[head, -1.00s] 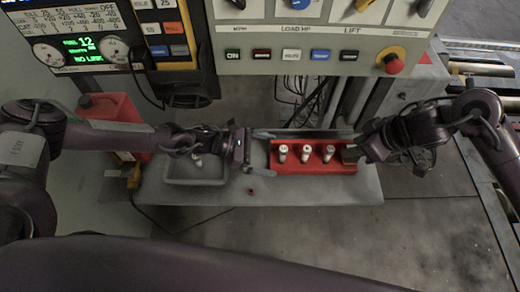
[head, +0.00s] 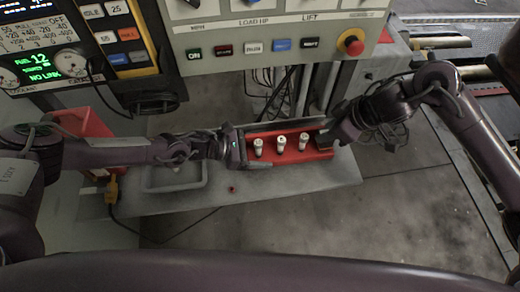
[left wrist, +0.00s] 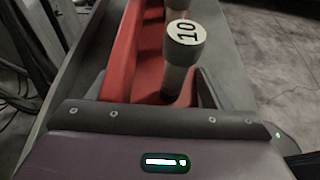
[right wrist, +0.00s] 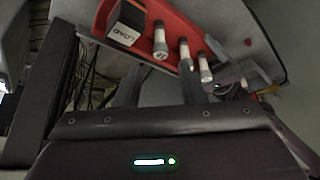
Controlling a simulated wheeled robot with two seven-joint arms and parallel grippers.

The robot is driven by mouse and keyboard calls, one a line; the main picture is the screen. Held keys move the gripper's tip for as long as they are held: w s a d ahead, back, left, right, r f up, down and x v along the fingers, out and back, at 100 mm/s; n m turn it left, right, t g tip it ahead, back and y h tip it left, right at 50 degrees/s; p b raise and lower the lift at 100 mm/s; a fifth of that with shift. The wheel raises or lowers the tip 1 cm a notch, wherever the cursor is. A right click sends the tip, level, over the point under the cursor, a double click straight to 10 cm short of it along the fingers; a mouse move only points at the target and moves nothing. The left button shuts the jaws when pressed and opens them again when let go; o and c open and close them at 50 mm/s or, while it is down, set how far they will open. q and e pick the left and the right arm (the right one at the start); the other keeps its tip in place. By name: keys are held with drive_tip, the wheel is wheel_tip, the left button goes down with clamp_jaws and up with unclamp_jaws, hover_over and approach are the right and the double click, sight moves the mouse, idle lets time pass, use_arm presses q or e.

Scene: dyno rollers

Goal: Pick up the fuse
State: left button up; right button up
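Several fuses with white tops stand upright in a red tray (head: 290,154): a left one (head: 258,147), a middle one (head: 281,143) and a right one (head: 304,139). My left gripper (head: 246,150) is at the tray's left end, beside the left fuse. In the left wrist view a fuse marked "10" (left wrist: 184,45) stands between my open left fingers (left wrist: 150,88), with no clear contact. My right gripper (head: 326,140) is at the tray's right end. In the right wrist view its fingers (right wrist: 160,88) are apart and empty, short of the tray and fuses.
A dark box with a white label (right wrist: 126,22) sits at one end of the tray. A grey bin (head: 176,188) and a small red piece (head: 232,189) are on the grey bench (head: 280,185). The control panel (head: 280,32) stands behind. The bench front is mostly clear.

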sight(303, 143)
use_arm(q)
drive_tip(key=c, duration=0.5)
use_arm(e)
drive_tip(key=shift+o, duration=1.2)
drive_tip(key=a+f+m+g, duration=0.2)
drive_tip(key=a, duration=0.6)
drive_tip(key=shift+f+g+h, duration=0.15)
drive_tip(key=shift+g+h, duration=0.15)
drive_tip(key=shift+h, duration=0.1)
drive_tip(key=w+d+m+h, duration=0.1)
drive_tip(key=m+h, duration=0.1)
drive_tip(key=w+d+f+m+h, duration=0.1)
drive_tip(key=w, duration=0.1)
drive_tip(key=shift+d+f+m+g+h, duration=0.15)
drive_tip(key=shift+d+m+g+h, duration=0.15)
drive_tip(key=shift+d+m+h, duration=0.1)
drive_tip(key=shift+d+f, duration=0.1)
drive_tip(key=shift+f, duration=0.2)
drive_tip(key=shift+d+f, duration=0.1)
drive_tip(key=shift+f, duration=3.4)
